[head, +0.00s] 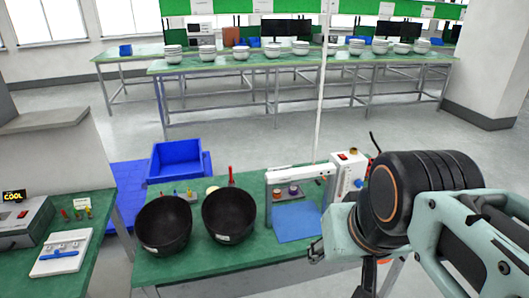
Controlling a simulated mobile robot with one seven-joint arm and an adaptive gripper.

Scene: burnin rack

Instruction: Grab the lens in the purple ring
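Two small round lens-like pieces stand side by side in the white frame-like device on the green table. My gripper (316,251) shows only as a small dark part at the left end of my arm, at the table's front edge. It is to the lower right of both pieces and apart from them. Its fingers are mostly hidden, so its opening cannot be judged.
Two black bowls (164,225) (228,216) stand to the left. A blue bin (177,160) is behind. A side table (98,230) is at far left.

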